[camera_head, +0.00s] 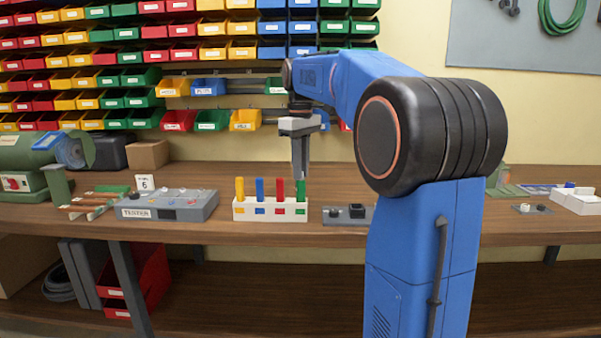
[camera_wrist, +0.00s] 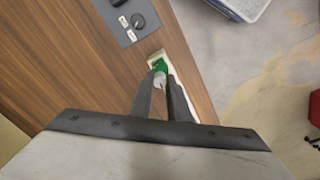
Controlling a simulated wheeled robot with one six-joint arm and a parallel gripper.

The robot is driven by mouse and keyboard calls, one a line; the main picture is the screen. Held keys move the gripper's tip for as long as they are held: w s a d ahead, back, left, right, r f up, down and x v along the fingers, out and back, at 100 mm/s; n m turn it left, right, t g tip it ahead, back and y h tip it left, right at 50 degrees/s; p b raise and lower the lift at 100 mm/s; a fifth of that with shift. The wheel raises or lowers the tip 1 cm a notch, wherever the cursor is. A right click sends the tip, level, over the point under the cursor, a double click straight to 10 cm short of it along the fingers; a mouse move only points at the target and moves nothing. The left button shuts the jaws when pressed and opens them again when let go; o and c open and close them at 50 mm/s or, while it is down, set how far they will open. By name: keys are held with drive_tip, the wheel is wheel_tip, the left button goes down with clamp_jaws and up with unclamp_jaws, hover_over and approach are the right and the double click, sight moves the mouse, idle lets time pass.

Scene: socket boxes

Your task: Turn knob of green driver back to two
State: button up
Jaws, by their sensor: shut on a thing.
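The green driver (camera_head: 301,190) stands upright at the right end of a white rack (camera_head: 270,218), beside red, blue and yellow drivers. My gripper (camera_head: 301,176) points straight down over the green driver, with its fingertips at the driver's top. In the wrist view my gripper (camera_wrist: 162,79) is shut on a small pale part at the top of the green driver (camera_wrist: 160,65). This part looks like its knob, largely covered by the fingers. The setting marks on the knob cannot be read.
Right of the rack is a grey box (camera_head: 347,221) with a black knob and a black block. A grey tester (camera_head: 167,207) with a card reading 6 stands to the left. The red driver (camera_head: 279,189) is close to my fingers. Coloured bins line the wall.

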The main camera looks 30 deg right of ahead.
drive_tip(key=shift+n, duration=0.3)
drive_tip(key=n, duration=0.5)
drive_tip(key=shift+n, duration=0.3)
drive_tip(key=n, duration=0.5)
drive_tip(key=shift+n, duration=0.4)
idle(0.3)
